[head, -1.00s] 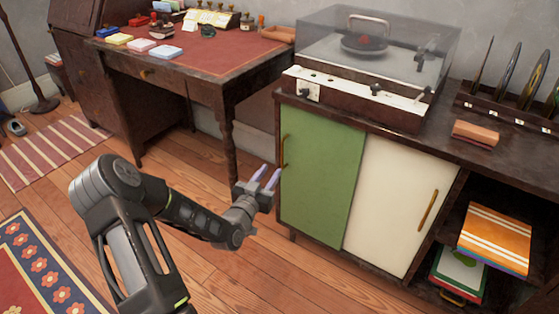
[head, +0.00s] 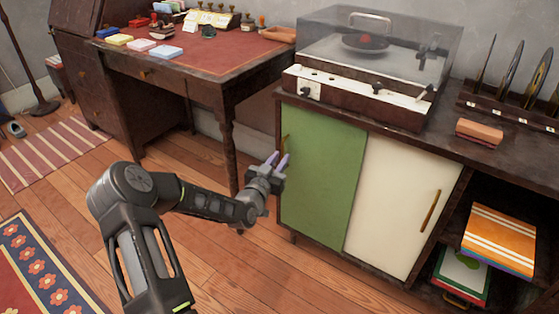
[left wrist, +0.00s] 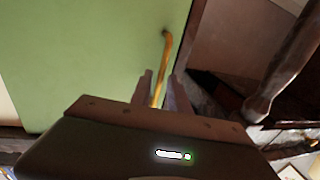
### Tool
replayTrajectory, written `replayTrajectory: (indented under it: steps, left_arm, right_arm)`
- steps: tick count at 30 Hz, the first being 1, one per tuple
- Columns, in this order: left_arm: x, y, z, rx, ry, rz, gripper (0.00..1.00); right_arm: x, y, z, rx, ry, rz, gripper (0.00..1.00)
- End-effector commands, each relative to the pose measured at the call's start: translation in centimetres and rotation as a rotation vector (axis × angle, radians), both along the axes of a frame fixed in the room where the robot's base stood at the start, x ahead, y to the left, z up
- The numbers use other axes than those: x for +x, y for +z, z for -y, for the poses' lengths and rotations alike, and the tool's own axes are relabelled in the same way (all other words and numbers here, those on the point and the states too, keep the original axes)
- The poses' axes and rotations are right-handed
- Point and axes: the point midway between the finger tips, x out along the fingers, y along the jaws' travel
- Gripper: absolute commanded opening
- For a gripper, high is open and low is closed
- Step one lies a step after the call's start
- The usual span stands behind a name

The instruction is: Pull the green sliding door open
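The green sliding door (head: 322,180) covers the left part of the low cabinet's front and also fills much of the left wrist view (left wrist: 80,60). Its upright brass handle (head: 285,148) is near the door's left edge. My left gripper (head: 278,160) is at the handle, with its two fingers apart. In the left wrist view the handle (left wrist: 166,55) runs down between the fingers (left wrist: 160,82); I cannot tell whether they touch it. The gripper hides the handle's lower part. My right gripper is not in view.
A cream door (head: 402,205) with its own brass handle (head: 430,212) stands right of the green one. An open shelf with an orange striped item (head: 498,240) is farther right. A record player (head: 375,70) sits on top. A wooden desk (head: 200,75) stands to the left.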

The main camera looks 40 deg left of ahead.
Motion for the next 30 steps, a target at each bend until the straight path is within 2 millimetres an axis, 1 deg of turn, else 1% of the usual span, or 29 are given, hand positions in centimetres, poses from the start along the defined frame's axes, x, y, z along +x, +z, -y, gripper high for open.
replayTrajectory:
  steps: [1,7,30]
  left_arm:
    - [-0.01,0.0,0.0,0.0,0.0,0.0,0.17]
    - [-0.02,-0.01,0.0,0.0,0.0,0.0,0.0]
    - [-0.03,-0.02,0.0,0.0,0.0,0.0,0.0]
  right_arm:
    - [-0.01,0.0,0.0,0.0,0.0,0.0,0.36]
    - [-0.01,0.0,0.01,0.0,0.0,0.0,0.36]
    - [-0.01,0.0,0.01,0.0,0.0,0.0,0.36]
